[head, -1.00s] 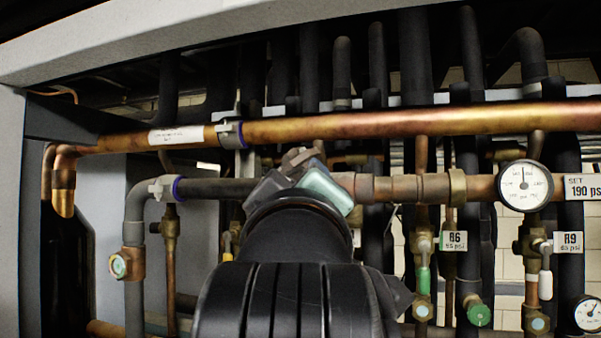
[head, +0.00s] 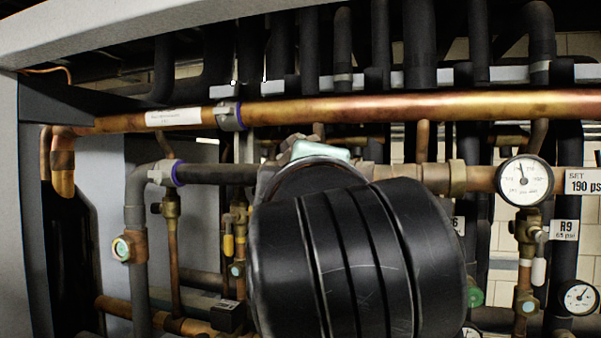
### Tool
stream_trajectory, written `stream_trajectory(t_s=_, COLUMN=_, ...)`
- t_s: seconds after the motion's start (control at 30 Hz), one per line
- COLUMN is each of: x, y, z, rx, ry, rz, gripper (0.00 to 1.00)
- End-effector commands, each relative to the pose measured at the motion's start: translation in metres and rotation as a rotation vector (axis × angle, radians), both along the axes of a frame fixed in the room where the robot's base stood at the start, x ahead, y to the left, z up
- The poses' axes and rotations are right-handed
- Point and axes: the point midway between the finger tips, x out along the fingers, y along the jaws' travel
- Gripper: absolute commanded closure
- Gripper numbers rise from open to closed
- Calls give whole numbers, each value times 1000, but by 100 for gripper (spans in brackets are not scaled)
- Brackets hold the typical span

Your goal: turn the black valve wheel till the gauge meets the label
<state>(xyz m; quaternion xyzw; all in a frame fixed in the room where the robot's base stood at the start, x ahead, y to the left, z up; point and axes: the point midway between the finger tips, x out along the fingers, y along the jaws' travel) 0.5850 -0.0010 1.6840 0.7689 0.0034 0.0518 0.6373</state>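The large round gauge (head: 525,181) sits on the copper pipe at right, its thin needle pointing roughly up and slightly left. Its scale is too small to read surely. My gripper (head: 318,150) is mostly hidden behind my black arm; only a pale green piece and a dark part show, in front of the middle pipe. Its fingertips are not visible, so I cannot tell whether it holds anything. I cannot make out a black valve wheel; my arm covers the middle.
A long copper pipe (head: 400,108) crosses above my gripper. A tag R9 65 psi (head: 564,230) hangs below the large gauge, with a smaller gauge (head: 578,298) at lower right. A green knob (head: 474,297) is partly covered. A yellow-handled valve (head: 228,240) stands left of my arm.

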Motion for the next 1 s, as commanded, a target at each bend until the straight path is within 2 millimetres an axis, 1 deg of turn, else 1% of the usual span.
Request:
stream_trajectory(t_s=0.37, x=0, y=1, z=-1, rx=-3, ry=4, rz=1, gripper=100)
stream_trajectory(t_s=0.4, x=0, y=1, z=-1, rx=-3, ry=4, rz=1, gripper=41)
stream_trajectory(t_s=0.53, x=0, y=0, z=-1, rx=-3, ry=3, rz=0, gripper=19)
stream_trajectory(t_s=1.0, x=3, y=2, z=-1, rx=-2, ry=2, rz=1, gripper=19)
